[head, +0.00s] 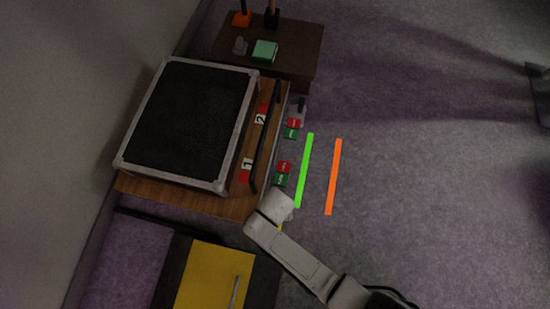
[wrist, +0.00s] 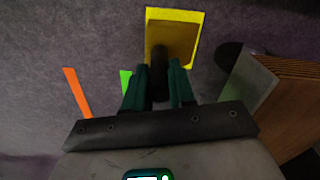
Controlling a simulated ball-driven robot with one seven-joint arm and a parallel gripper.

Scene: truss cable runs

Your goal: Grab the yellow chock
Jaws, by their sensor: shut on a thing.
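In the wrist view, the yellow chock (wrist: 178,38) shows as a dull yellow block just beyond my fingertips, within a brighter yellow square outline. A dark upright grip (wrist: 159,72) stands up from it toward me. My gripper (wrist: 160,78) has its two green fingers shut on this dark grip, one on each side. In the head view, my wrist covers the fingers and most of the chock; only a sliver of yellow (head: 280,227) shows beside it. I cannot tell whether the chock rests on the floor or is raised.
A wooden cart with a black-topped case (head: 190,115) stands left of my wrist, with red and green tags along its side. Green (head: 304,170) and orange (head: 334,177) strips lie on the carpet. A dark table (head: 300,45) is behind. The right floor is open.

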